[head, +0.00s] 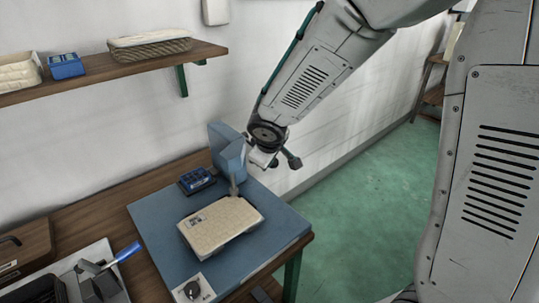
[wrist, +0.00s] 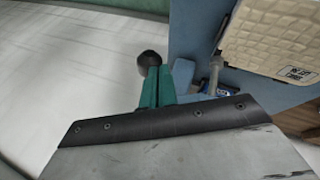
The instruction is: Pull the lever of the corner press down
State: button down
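The corner press (head: 228,152) is a blue upright body at the back corner of a blue panel (head: 155,217), with a grey plunger (head: 234,181). A dark round knob (head: 293,161), seemingly the lever's end, sticks out to its right. In the wrist view the black knob (wrist: 151,62) shows just beyond the teal fingers of my gripper (wrist: 157,82). The fingers are close together beside the knob. The lever's rod is hidden, so I cannot tell whether they grip it. In the head view my wrist hides most of the gripper.
A cream textured case (head: 222,224) lies on the panel in front of the press, with a small blue box (head: 196,180) behind it. A dial plate (head: 193,289) is at the front. A wall shelf (head: 110,72) is at upper left. Green floor is clear at right.

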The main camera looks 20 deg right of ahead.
jog(key=shift+s+d+f+g, duration=0.15)
jog(key=shift+s+d+f, duration=0.15)
jog(key=shift+f, duration=0.25)
jog(key=shift+s+d+f+g, duration=0.2)
jog(key=shift+s+f, duration=0.1)
jog(key=shift+f, duration=0.2)
jog(key=shift+r, duration=0.1)
dwell(0.4)
jog(key=s+f+v, duration=0.1)
jog(key=v, duration=1.2)
jog(key=shift+s+a+r, duration=0.3)
jog(key=shift+s+r, duration=0.05)
jog(key=shift+s, duration=0.15)
